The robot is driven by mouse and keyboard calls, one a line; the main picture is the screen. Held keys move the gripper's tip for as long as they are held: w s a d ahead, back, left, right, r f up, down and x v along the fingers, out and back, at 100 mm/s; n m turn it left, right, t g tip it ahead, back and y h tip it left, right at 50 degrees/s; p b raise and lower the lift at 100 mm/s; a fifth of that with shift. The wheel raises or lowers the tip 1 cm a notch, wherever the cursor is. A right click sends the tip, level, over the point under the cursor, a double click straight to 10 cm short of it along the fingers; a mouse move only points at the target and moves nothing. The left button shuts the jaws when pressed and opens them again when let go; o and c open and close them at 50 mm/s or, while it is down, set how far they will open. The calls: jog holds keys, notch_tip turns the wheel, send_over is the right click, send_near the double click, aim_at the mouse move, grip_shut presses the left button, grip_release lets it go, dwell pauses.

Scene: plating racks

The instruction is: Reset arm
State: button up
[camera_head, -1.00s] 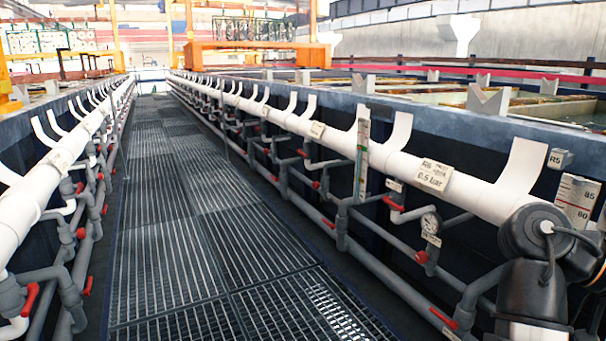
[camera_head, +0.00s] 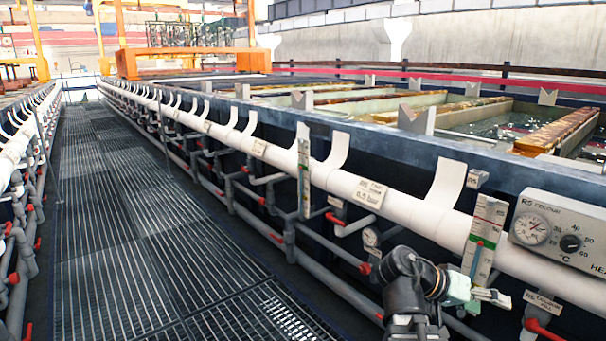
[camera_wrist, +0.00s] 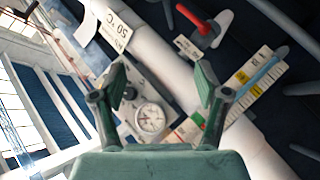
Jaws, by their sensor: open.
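My gripper (camera_head: 490,297) is at the lower right of the head view, in front of the white pipe and below the level scale. It is small there. In the wrist view my gripper (camera_wrist: 160,80) shows two dark green fingers spread apart with nothing between them. Behind the fingers are the white pipe (camera_wrist: 165,60) and a control box with a round dial (camera_wrist: 150,118). I cannot tell how far the fingers are from these.
A grated walkway (camera_head: 130,220) runs clear at left. The right tank row has a white pipe (camera_head: 325,178), grey plumbing with red-handled valves, a level scale (camera_head: 484,240) and a heater box (camera_head: 560,232). An orange gantry (camera_head: 190,62) stands far back.

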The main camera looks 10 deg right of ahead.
jog(key=w+a+f+n+y+p, duration=0.2)
jog(key=a+f+n+y+p, duration=0.3)
jog(key=f, duration=0.7)
jog(key=w+a+f+n+y+p, duration=0.1)
jog(key=a+f+n+p, duration=0.2)
jog(key=a+f+p, duration=0.7)
jog(key=s+a+f+g+y+p, duration=0.1)
jog(key=s+a+f+y+p, duration=0.1)
jog(key=s, duration=0.5)
jog(key=s+a+f+n+g+y+p, duration=0.1)
jog(key=s+a+f+y+p, duration=0.1)
jog(key=s+a+f+p, duration=0.2)
jog(key=s+a+f+n+g+y+p, duration=0.1)
jog(key=s+a+f+p, duration=0.3)
jog(key=s+a+f, duration=0.4)
jog(key=s+a+y, duration=0.1)
jog(key=s+a, duration=0.1)
jog(key=s, duration=0.2)
jog(key=shift+s+f+y, duration=0.15)
jog(key=shift+f+y, duration=0.1)
jog(key=shift+y, duration=0.15)
